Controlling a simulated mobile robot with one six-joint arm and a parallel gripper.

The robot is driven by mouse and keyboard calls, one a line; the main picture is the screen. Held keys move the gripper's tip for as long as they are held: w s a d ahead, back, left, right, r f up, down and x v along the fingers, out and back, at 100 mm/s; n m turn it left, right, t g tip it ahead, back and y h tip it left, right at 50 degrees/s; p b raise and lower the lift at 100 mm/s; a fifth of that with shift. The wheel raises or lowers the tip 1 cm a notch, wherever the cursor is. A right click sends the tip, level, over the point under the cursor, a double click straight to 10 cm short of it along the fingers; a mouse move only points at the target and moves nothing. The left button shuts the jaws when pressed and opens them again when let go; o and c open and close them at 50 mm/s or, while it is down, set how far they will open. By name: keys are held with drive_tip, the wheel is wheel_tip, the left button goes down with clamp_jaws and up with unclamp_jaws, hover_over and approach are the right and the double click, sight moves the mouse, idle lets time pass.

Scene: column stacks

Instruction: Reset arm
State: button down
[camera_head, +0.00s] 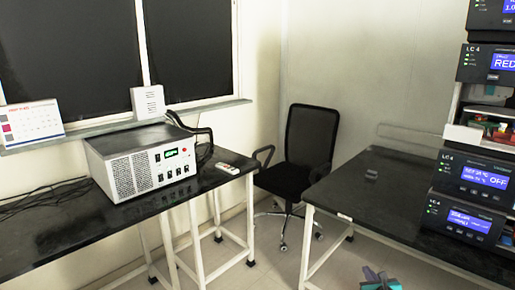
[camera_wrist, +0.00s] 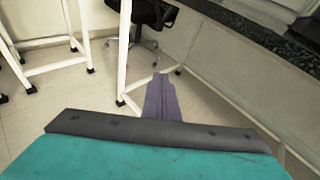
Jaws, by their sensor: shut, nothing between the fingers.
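My gripper (camera_wrist: 160,82) shows in the wrist view as two purple-grey fingers lying together beyond a dark bar and a teal body. It is shut with nothing between the fingers. It points out over the tiled floor, in front of a white table leg. In the head view, part of my gripper (camera_head: 378,277) shows at the bottom edge, low beside the right table. The rest of my arm is out of that view.
A black-topped table (camera_head: 390,200) stands on the right with LC 4 instrument units (camera_head: 470,180) stacked on it. A left table (camera_head: 60,235) holds a white power unit (camera_head: 140,160) and a remote (camera_head: 228,169). An office chair (camera_head: 305,150) stands between them. Floor shows between the tables.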

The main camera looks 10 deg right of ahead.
drive_tip(key=s+a+f+n+g+y+p, duration=0.15)
drive_tip(key=a+f+n, duration=0.3)
drive_tip(key=a, duration=0.55)
drive_tip(key=s+a+f+n+g+y, duration=0.1)
drive_tip(key=a+f+n+g+y, duration=0.3)
drive_tip(key=a, duration=0.6)
drive_tip(key=s+a+f+n+t+y+p, duration=0.1)
drive_tip(key=a+f+n+y, duration=0.15)
drive_tip(key=a+f, duration=0.55)
drive_tip(key=s+a+f+n+g+p, duration=0.1)
drive_tip(key=s+a+f+n+g, duration=0.3)
drive_tip(key=s+a+n, duration=0.5)
drive_tip(key=s+a+f+n+g+h+p, duration=0.1)
drive_tip(key=s+a+f+n+g, duration=0.2)
drive_tip(key=s, duration=0.4)
drive_tip(key=s+a+f+n+g, duration=0.3)
drive_tip(key=s+f+g, duration=0.1)
drive_tip(key=s, duration=0.4)
drive_tip(key=s+d+n+g+h, duration=0.4)
drive_tip(key=s+d+n, duration=0.5)
drive_tip(key=s+n, duration=0.1)
drive_tip(key=shift+s+n+h, duration=0.2)
drive_tip(key=shift+n+h, duration=0.1)
drive_tip(key=shift+r, duration=0.1)
